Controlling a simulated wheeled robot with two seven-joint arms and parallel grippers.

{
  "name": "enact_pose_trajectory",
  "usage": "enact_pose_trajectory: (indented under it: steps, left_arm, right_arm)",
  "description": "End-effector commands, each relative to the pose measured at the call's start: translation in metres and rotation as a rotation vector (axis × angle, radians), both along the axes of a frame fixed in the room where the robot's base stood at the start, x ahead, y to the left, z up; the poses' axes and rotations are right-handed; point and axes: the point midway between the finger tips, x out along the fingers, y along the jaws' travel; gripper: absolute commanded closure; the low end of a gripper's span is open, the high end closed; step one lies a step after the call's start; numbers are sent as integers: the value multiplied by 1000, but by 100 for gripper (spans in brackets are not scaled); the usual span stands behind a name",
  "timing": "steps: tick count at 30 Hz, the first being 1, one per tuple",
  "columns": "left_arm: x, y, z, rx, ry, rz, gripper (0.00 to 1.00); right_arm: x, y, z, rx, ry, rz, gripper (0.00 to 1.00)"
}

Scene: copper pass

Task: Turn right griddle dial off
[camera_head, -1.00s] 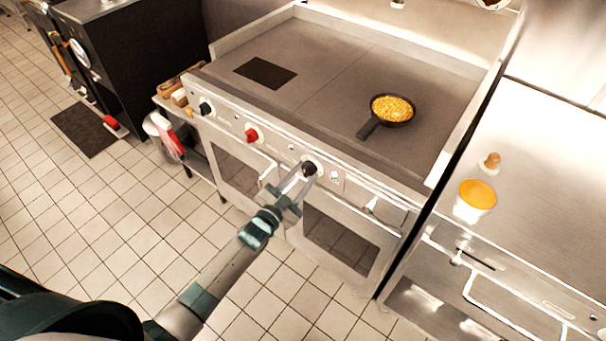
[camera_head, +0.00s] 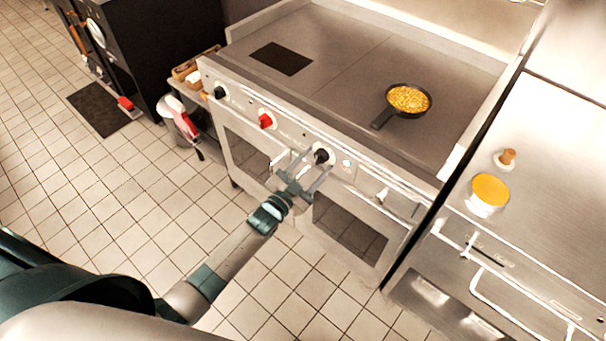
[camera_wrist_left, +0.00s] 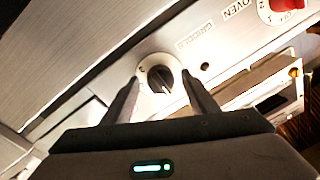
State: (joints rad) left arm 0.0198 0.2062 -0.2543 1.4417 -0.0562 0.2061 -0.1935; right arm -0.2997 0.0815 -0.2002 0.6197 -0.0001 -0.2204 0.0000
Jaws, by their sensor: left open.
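The right griddle dial (camera_head: 322,156) is a black knob on a white round plate on the stove's front panel. In the left wrist view the dial (camera_wrist_left: 160,79) sits between my finger ends, with the word GRIDDLE beside it. Its black grip stands nearly upright there, slightly tilted; the setting marks are too small to read. My left gripper (camera_head: 312,166) is open in front of the dial, and its fingers (camera_wrist_left: 160,82) show on either side of the knob with gaps. Whether the tips reach past the knob's face is unclear. My right gripper is not in view.
A red oven dial (camera_head: 265,120) and another black dial (camera_head: 219,92) are farther left on the panel. Oven door handles jut out below. A pan of yellow food (camera_head: 408,100) sits on the griddle top. The tiled floor in front is clear.

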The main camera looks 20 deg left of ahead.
Motion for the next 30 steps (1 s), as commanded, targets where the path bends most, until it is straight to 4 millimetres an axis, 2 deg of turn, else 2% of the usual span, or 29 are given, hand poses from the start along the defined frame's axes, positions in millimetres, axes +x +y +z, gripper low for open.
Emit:
enact_pose_trajectory:
  steps: [8, 22, 26, 30]
  left_arm:
    - [-20, 6, -3, 2, 2, 0, 47]
    - [-102, 29, -8, 0, 3, 0, 47]
    - [-125, 36, -9, 0, 3, 0, 47]
    - [-146, 42, -9, 0, 3, 0, 47]
  right_arm:
    - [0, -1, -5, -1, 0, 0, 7]
    - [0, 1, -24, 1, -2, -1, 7]
    - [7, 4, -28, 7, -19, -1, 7]
    - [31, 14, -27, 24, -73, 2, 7]
